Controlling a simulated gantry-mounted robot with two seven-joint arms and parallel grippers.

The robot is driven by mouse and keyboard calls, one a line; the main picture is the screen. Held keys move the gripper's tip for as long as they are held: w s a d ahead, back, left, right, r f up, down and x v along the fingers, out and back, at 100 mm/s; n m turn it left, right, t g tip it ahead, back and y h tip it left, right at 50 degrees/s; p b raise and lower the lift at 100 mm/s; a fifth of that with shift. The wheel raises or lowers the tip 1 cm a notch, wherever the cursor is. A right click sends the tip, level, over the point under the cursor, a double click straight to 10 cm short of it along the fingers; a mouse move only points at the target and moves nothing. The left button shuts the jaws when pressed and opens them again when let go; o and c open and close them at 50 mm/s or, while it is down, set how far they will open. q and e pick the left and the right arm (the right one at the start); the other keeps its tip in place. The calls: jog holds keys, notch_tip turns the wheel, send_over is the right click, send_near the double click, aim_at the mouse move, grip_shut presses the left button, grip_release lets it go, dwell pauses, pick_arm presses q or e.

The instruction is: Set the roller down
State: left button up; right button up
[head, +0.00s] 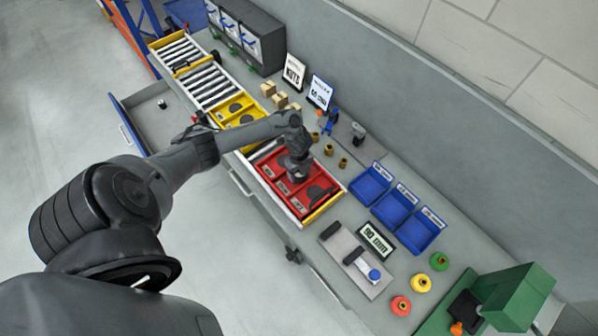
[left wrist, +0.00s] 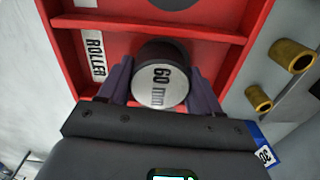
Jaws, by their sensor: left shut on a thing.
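My left gripper (head: 297,172) is over the red carrier (head: 262,158) at the middle of the bench. In the left wrist view the gripper (left wrist: 161,92) is shut on a dark roller (left wrist: 160,86), with a finger on either side. The roller's pale end face reads "60 mm". It is over a compartment of the red carrier (left wrist: 222,27) with a "ROLLER" label (left wrist: 95,55). I cannot tell whether the roller touches the compartment floor. My right gripper is not in view.
A yellow carrier (head: 226,117) sits beyond the red one on the track. Brass bushings (head: 328,150) stand right of the red carrier, and blue bins (head: 395,208) lie further right. A grey plate with a "90 mm" sign (head: 376,240) is nearer. An open drawer (head: 150,118) juts out left.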

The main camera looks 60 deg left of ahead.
pick_arm(q)
jog(key=o, duration=1.3)
jog(key=shift+f, duration=0.1)
jog(key=shift+r, duration=0.2)
jog(key=shift+r+p, duration=0.9)
jog(key=shift+r, duration=5.05)
